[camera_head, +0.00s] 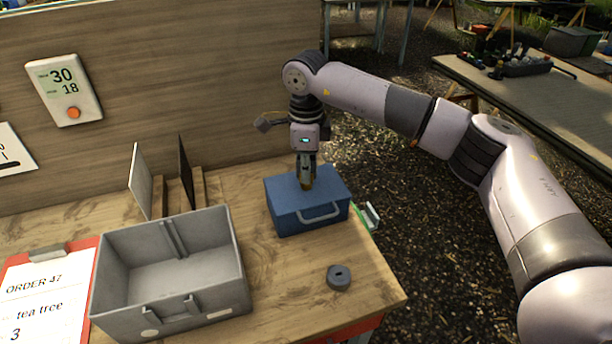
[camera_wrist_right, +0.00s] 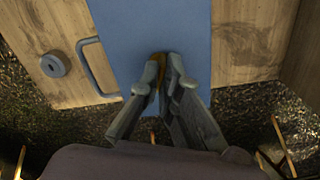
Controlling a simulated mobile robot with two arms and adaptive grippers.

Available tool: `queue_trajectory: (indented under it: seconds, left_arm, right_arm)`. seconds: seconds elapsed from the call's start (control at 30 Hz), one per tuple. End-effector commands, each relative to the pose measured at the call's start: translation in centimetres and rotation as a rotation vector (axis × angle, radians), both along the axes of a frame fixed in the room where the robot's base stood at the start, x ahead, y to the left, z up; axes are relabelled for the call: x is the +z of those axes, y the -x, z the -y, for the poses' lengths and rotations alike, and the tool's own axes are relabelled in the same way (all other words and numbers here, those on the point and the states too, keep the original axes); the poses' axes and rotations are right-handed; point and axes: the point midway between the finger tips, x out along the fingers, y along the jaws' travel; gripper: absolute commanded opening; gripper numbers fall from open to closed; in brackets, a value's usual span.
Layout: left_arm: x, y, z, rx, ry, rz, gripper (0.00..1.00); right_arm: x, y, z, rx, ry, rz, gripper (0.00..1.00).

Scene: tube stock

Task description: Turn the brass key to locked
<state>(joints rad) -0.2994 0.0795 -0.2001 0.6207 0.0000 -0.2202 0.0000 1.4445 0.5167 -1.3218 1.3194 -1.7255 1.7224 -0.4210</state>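A blue box (camera_head: 310,209) with a grey handle stands near the table's right edge. It also shows in the wrist view (camera_wrist_right: 125,30). The brass key (camera_wrist_right: 160,60) is at the top of the box, mostly hidden by my right gripper's fingers. My right gripper (camera_head: 306,184) points straight down over the box lid. In the wrist view its fingertips (camera_wrist_right: 166,66) are close together, one on each side of the key, and look closed on it. The key's turn position cannot be read. My left gripper is not in view.
An open grey crate (camera_head: 215,255) stands left of the box. A dark grey ring-shaped piece (camera_head: 339,277) lies in front of the box. A clipboard (camera_head: 45,300) lies at the far left. A wooden wall (camera_head: 190,90) rises behind.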

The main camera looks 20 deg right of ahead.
Motion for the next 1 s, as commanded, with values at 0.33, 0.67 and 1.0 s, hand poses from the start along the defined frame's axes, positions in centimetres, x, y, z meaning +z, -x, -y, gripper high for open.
queue_trajectory:
  seconds: [0.33,0.67,1.0]
  left_arm:
    - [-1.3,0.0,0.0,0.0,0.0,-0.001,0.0]
    - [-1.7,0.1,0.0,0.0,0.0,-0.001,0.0]
    - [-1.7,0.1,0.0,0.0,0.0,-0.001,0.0]
  right_arm:
    - [0.0,0.0,0.1,0.267,0.001,0.002,0.0]
    - [0.1,0.0,0.1,0.396,0.002,0.001,0.0]
    - [0.1,0.0,0.1,0.423,0.002,0.001,0.0]
